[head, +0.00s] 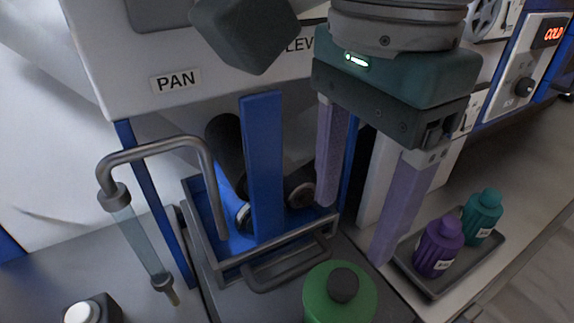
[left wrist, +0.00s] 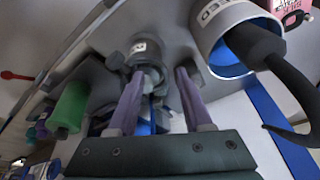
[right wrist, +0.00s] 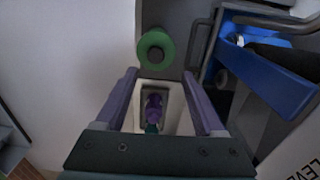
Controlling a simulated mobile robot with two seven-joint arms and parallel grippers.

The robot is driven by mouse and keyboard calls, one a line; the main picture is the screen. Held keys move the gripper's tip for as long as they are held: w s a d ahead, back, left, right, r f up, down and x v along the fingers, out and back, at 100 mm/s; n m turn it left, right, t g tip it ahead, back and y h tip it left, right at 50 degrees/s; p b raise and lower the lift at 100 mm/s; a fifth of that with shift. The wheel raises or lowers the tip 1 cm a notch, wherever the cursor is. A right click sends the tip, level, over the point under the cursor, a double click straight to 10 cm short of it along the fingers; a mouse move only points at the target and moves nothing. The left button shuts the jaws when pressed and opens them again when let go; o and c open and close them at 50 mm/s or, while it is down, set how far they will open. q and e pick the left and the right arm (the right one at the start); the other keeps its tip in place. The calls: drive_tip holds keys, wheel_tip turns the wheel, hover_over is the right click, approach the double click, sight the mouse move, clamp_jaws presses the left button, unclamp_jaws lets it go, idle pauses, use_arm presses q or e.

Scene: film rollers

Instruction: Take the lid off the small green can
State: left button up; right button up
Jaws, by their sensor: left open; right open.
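The small green can (head: 318,308) stands at the bottom centre of the head view, cut off by the frame's edge. I see its round green lid top with a dark knob (head: 343,284) in the middle. In the right wrist view the lid (right wrist: 148,38) shows just beyond my fingertips. My right gripper (head: 355,230) is open and empty, its purple fingers pointing down behind the can and apart from it. In the left wrist view a green cylinder (left wrist: 70,108), probably this can, lies left of my left gripper (left wrist: 160,72), which is open with nothing clearly between its fingers.
A tray (head: 440,285) with a purple bottle (head: 437,246) and a teal bottle (head: 482,217) lies at the right. Left of the can are a blue-lined metal pan (head: 228,262) and a bent grey pipe (head: 160,147). A white-topped dark block (head: 92,310) sits at bottom left.

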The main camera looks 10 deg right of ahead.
sight(344, 280)
drive_tip(key=f, duration=0.4)
drive_tip(key=shift+s+d, duration=0.15)
drive_tip(key=shift+s, duration=0.1)
wheel_tip(344, 280, down, 6)
drive_tip(key=shift+s+d+r+b, duration=0.1)
drive_tip(key=shift+b, duration=0.4)
clamp_jaws()
